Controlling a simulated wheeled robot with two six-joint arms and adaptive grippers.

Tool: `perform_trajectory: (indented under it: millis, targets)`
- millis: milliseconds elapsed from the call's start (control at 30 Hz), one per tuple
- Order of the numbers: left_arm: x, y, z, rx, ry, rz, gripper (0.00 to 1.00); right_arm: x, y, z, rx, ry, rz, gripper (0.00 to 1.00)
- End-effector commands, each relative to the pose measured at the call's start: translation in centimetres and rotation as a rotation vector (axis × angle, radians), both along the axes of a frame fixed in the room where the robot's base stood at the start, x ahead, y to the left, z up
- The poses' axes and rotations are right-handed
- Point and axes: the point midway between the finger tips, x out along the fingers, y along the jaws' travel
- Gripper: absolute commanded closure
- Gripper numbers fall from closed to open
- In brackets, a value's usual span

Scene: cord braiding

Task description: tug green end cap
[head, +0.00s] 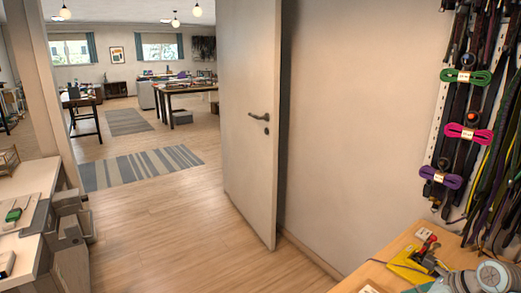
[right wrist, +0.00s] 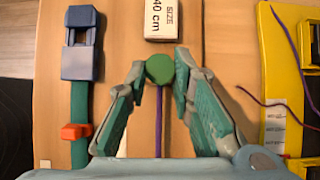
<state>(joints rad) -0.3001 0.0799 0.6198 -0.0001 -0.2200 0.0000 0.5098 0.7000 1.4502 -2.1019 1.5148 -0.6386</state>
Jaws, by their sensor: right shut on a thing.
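In the right wrist view, the green end cap (right wrist: 160,69) is a round green piece between the fingertips of my right gripper (right wrist: 160,76). The gripper is shut on it, with a fingertip against each side. A purple cord (right wrist: 159,120) runs from the cap back toward the palm, and its far end is hidden by the gripper body. My left gripper is not in either view.
A white block marked "40 cm" (right wrist: 162,19) lies just beyond the cap. A blue clamp with a green strap (right wrist: 80,62) and an orange clip (right wrist: 76,131) is at left. A yellow tray (right wrist: 276,60) is at right. Colored cord bundles (head: 466,77) hang on the wall.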

Motion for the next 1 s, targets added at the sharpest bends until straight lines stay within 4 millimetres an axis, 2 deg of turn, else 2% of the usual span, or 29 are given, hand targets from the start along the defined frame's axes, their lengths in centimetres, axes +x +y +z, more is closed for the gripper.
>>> perform_trajectory:
  millis: [300,333,467,667,800,1000]
  targets:
    - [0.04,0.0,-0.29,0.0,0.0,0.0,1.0,0.11,-0.11,-0.2,-0.003,-0.005,-0.003,1.0]
    - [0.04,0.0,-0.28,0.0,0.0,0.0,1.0,0.1,-0.1,-0.2,-0.003,-0.004,-0.002,0.77]
    - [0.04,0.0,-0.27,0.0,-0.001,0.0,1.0,0.09,-0.07,-0.22,-0.003,-0.003,-0.001,0.56]
    - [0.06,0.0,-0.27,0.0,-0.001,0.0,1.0,0.07,-0.04,-0.23,-0.002,-0.003,-0.001,0.55]
    - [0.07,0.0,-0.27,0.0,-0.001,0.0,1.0,0.06,-0.03,-0.24,-0.001,-0.002,0.0,0.42]
    - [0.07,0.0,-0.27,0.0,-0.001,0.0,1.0,0.05,-0.04,-0.23,-0.001,-0.002,-0.001,0.42]
